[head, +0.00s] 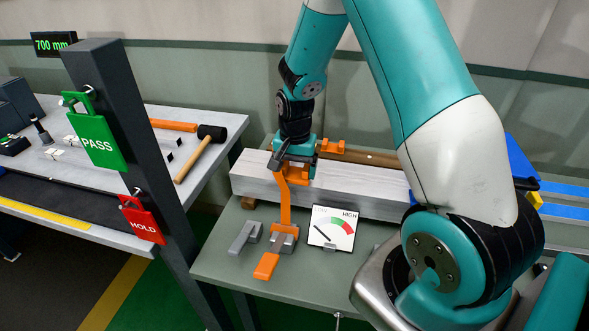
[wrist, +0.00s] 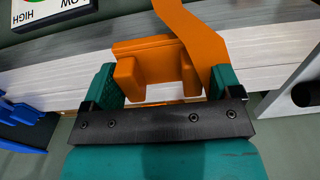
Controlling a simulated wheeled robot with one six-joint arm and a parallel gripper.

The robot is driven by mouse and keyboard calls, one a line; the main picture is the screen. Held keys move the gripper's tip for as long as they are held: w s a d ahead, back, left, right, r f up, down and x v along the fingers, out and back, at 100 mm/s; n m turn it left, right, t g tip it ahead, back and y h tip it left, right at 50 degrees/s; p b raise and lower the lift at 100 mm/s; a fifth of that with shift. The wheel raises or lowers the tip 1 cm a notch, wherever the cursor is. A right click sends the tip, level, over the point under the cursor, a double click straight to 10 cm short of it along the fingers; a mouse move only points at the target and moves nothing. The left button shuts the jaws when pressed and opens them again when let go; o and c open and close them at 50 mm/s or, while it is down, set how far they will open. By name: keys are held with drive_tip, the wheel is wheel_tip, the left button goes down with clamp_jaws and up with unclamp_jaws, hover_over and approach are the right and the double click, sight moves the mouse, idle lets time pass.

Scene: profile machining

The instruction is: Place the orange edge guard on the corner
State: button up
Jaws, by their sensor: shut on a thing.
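The orange edge guard (wrist: 140,75) is a blocky, notched piece between the green fingers of my gripper (wrist: 160,88) in the wrist view. My gripper is shut on it, at the layered grey-white profile stack (wrist: 60,65). In the head view my gripper (head: 296,163) is at the left part of the stack (head: 350,189), and orange shows below it. Whether the guard touches the corner cannot be told. An orange strap (head: 285,205) hangs down the stack's front beside the gripper to a ratchet (head: 284,238) with an orange handle (head: 266,266).
Another orange piece (head: 331,147) is at the stack's far side. A tension gauge (head: 332,228) and a grey block (head: 245,237) are on the green bench (head: 215,262). A dark post (head: 130,150) with PASS and HOLD tags stands left. My arm covers the right side.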

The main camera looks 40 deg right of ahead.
sight(295, 174)
drive_tip(key=shift+f, duration=0.5)
drive_tip(key=shift+f, duration=0.1)
drive_tip(key=shift+f, duration=0.3)
drive_tip(key=o, duration=0.7)
drive_tip(key=shift+o, duration=0.2)
wheel_tip(295, 174, up, 12)
drive_tip(key=b, duration=0.2)
drive_tip(key=s+a+r+n+y, duration=0.1)
drive_tip(key=s+a+r+n, duration=0.35)
drive_tip(key=a, duration=0.25)
drive_tip(key=s+a+r+n+y, duration=0.1)
drive_tip(key=s+a+r+n, duration=0.2)
drive_tip(key=s+a+n, duration=0.35)
drive_tip(key=s+a+r+n+y, duration=0.2)
drive_tip(key=s+a+n, duration=0.4)
drive_tip(key=s+a, duration=0.3)
drive_tip(key=shift+s+r+n, duration=0.25)
drive_tip(key=shift+s+n, duration=0.05)
drive_tip(key=shift+s, duration=0.85)
